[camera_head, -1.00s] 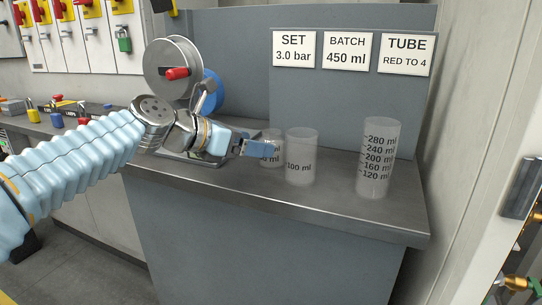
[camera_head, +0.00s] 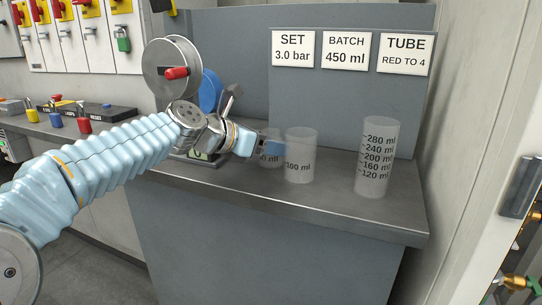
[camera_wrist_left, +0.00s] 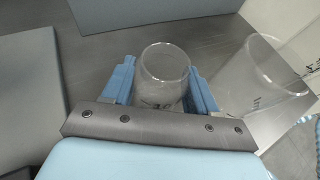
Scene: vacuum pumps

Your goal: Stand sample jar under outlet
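Three clear jars stand on the grey counter (camera_head: 330,205): a small jar (camera_head: 272,160) at my gripper, a middle jar (camera_head: 300,155) marked 100 ml or similar, and a tall graduated jar (camera_head: 377,158) at right. My left gripper (camera_head: 275,148) reaches the small jar from the left. In the left wrist view the blue fingers stand either side of the small jar (camera_wrist_left: 164,72), with slight gaps seeming to show, so they look open around it. The middle jar (camera_wrist_left: 262,75) is just right of the right finger. An outlet cannot be made out. My right gripper is out of view.
A pump-like device with a grey disc (camera_head: 171,68), red knob (camera_head: 177,73) and blue wheel (camera_head: 210,90) stands behind my arm. Signs (camera_head: 346,51) hang on the back panel. Padlocks (camera_head: 84,124) lie at left. The counter between middle and tall jars is clear.

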